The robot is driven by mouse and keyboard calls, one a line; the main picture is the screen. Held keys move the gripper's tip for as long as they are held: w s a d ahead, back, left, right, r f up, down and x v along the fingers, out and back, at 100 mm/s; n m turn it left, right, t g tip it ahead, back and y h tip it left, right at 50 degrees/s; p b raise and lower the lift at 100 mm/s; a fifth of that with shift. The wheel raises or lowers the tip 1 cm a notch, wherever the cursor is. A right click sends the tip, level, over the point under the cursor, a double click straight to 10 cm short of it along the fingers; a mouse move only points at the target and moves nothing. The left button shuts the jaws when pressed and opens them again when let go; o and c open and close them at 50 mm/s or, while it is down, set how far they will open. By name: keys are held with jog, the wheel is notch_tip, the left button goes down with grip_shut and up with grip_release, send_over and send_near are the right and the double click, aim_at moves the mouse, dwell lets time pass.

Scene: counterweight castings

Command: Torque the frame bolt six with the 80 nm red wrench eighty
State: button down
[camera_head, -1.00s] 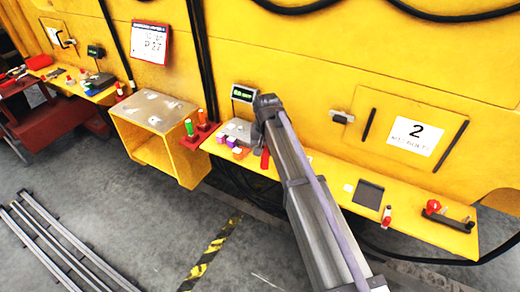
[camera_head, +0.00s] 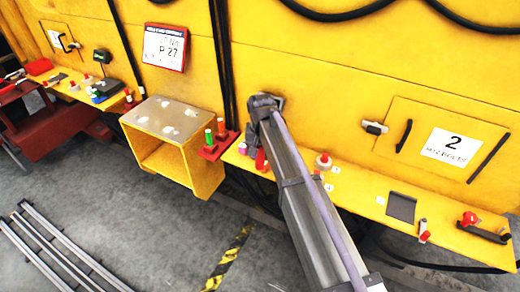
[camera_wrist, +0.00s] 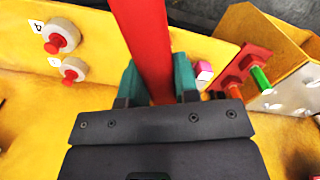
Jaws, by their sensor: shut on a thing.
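My gripper (camera_wrist: 157,75) is shut on a long red bar (camera_wrist: 148,35), which looks like the red wrench's handle; its far end runs out of the wrist view. In the head view my gripper (camera_head: 258,140) is above the yellow shelf, with a bit of red (camera_head: 262,160) beside it. Two pale round pieces with red centres, the upper (camera_wrist: 61,36) and the lower (camera_wrist: 70,71), are left of the bar in the wrist view. One has a tag that looks like 4. I cannot pick out frame bolt six, and the 80 Nm marking is not legible.
A yellow box stand (camera_head: 160,118) is left of the arm, beside a red holder (camera_head: 218,146) with green and red pieces. A dark pad (camera_head: 401,207) and a red-knobbed tool (camera_head: 470,220) are on the right shelf. Panel 2 (camera_head: 451,147) is above.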

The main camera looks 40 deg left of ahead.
jog(key=shift+d+f+b, duration=0.2)
jog(key=shift+f+b, duration=0.05)
jog(key=shift+b, duration=0.1)
notch_tip(320, 180, down, 4)
jog(key=b, duration=0.4)
jog(key=shift+f+b, duration=0.95)
dwell(0.5)
jog(key=shift+s+a+m, duration=0.6)
jog(key=shift+a, duration=0.2)
jog(key=shift+s+a, duration=0.1)
jog(key=shift+s+a+m, duration=0.45)
jog(key=shift+a+m, duration=0.15)
jog(key=shift+a, duration=0.1)
jog(key=shift+a, duration=0.15)
dwell(0.4)
